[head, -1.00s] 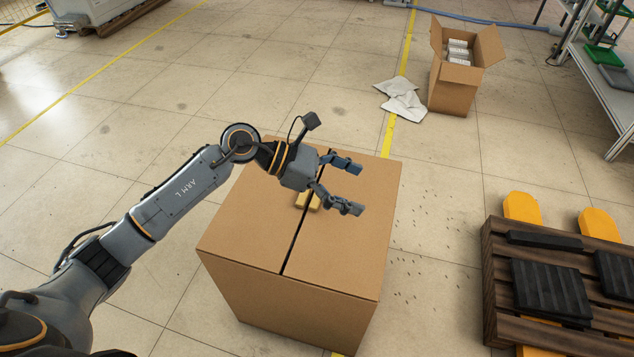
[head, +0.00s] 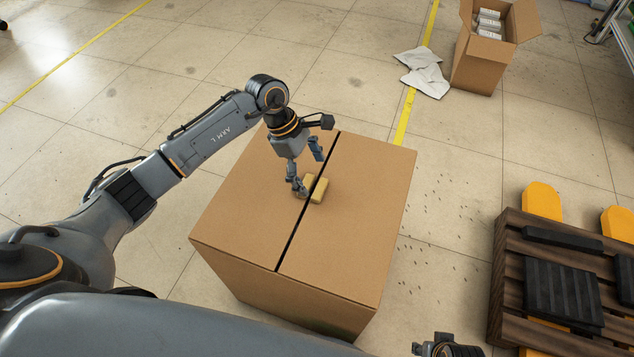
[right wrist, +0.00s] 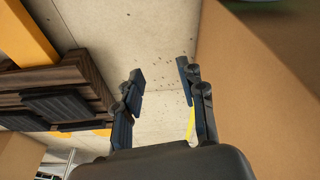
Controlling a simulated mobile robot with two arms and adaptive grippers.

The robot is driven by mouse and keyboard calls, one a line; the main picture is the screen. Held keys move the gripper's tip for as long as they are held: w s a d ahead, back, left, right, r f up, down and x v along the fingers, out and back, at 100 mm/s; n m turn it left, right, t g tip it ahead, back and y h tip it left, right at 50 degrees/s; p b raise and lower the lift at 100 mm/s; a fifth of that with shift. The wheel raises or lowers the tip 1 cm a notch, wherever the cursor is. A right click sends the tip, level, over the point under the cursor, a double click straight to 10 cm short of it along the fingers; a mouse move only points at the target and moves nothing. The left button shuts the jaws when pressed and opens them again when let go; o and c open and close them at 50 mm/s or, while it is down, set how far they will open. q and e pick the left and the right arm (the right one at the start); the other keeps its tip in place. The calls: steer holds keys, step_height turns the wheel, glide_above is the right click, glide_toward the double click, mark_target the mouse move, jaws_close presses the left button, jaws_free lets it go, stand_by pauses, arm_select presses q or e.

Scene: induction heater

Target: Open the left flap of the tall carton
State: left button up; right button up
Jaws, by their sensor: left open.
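The tall carton (head: 345,270) stands on the floor in front of me, its top shut. A dark seam splits the top into a left flap (head: 245,205) and a right flap (head: 365,200). A small yellowish block (head: 317,190) sits at the seam. My left gripper (head: 308,172) points down over the top beside the block, its fingers apart. One fingertip is close to the block's left side; I cannot tell whether it touches. My right gripper (right wrist: 160,74) is open and empty beside a brown carton wall (right wrist: 260,70), low in the head view (head: 440,346).
A wooden pallet (head: 495,290) with black slabs and yellow pieces lies at the right. An open carton (head: 478,65) with white packs and a white cloth (head: 424,72) are at the back right.

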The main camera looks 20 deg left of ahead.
mark_target(319, 188)
arm_select(q)
steer(key=shift+x, duration=2)
steer(key=c, duration=1.7)
